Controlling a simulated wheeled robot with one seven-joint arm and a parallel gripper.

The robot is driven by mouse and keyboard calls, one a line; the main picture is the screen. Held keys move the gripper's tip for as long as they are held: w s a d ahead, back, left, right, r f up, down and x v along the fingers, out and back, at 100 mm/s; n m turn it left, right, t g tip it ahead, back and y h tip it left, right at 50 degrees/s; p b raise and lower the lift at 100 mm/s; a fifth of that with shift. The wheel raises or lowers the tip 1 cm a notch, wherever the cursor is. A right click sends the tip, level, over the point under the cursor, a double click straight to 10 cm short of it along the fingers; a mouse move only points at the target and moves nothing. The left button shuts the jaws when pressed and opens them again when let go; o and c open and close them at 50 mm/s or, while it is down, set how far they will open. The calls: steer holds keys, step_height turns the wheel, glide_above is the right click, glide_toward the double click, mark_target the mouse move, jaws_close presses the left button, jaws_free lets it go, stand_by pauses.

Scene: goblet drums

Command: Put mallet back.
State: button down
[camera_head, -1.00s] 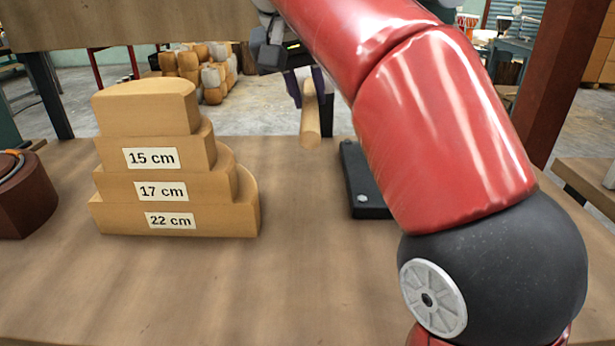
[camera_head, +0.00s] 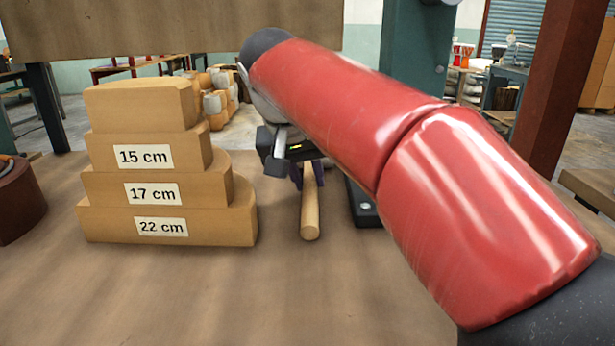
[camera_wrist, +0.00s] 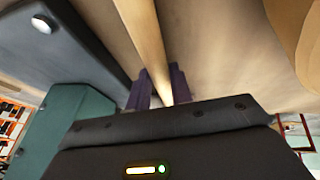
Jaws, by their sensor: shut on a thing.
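My gripper (camera_head: 304,178) is shut on the wooden handle of the mallet (camera_head: 310,213). In the head view the handle's round end points toward the camera, above or on the workbench; I cannot tell whether it touches. The mallet's head is hidden behind my gripper and arm. In the wrist view the pale handle (camera_wrist: 146,38) runs between the two purple fingers (camera_wrist: 158,88) and out of the top of the picture. A dark flat base (camera_head: 366,208) with a bolt lies just right of the handle, partly behind my arm. It also shows in the wrist view (camera_wrist: 70,48).
Stacked wooden forms (camera_head: 160,190) labelled 15 cm, 17 cm and 22 cm stand left of the mallet. A brown round object (camera_head: 20,205) is at the far left edge. The front of the workbench (camera_head: 290,300) is clear. A wooden panel (camera_head: 170,28) hangs across the top.

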steer(key=c, duration=1.2)
jaws_free()
steer(key=shift+c, duration=0.2)
steer(key=p+v, duration=0.3)
steer(key=v, duration=0.9)
